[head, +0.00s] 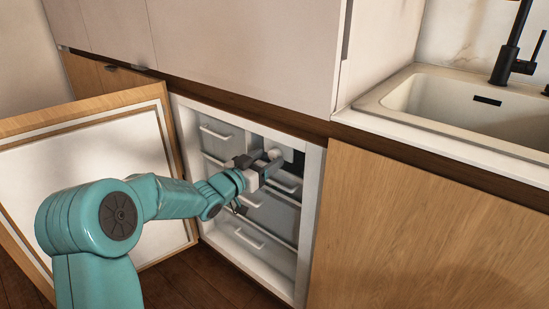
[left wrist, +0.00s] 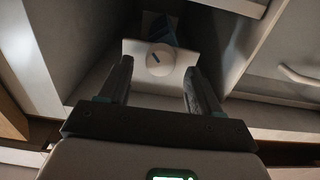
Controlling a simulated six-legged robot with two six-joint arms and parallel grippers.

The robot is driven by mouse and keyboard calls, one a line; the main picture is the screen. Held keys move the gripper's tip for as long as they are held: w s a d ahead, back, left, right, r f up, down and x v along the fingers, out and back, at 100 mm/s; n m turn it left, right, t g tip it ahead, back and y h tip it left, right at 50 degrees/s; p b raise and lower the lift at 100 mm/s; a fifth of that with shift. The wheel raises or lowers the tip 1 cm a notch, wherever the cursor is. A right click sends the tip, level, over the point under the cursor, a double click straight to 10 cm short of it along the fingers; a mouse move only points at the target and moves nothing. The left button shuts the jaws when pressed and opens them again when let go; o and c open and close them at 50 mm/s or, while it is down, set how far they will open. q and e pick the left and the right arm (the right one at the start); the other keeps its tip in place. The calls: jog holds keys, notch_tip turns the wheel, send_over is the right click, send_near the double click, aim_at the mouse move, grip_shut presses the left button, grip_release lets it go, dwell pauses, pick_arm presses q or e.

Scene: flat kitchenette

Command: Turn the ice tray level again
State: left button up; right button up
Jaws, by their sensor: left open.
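The ice tray (left wrist: 167,27) shows as a small blue shape behind a white plate (left wrist: 134,48) in the left wrist view. It looks tilted, and most of it is hidden. A round white knob (left wrist: 160,60) with a slanted dark mark sits on the front of the plate. The knob also shows in the head view (head: 275,154), inside the open freezer compartment. My left gripper (left wrist: 158,70) is open, with its fingers on either side of the knob and gaps visible between them and it. In the head view the left gripper (head: 264,164) reaches into the compartment's upper part. My right gripper is out of view.
The freezer's wood-edged door (head: 85,155) stands open at the left. White drawers with handles (head: 248,238) lie below and beside the gripper. A cabinet front (head: 430,225) and a sink (head: 460,100) are at the right. The compartment walls are close around the gripper.

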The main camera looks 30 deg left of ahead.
aim_at(272, 155)
pick_arm(q)
jog(key=shift+w+d, duration=0.15)
jog(key=shift+w, duration=1.9)
jog(key=c, duration=1)
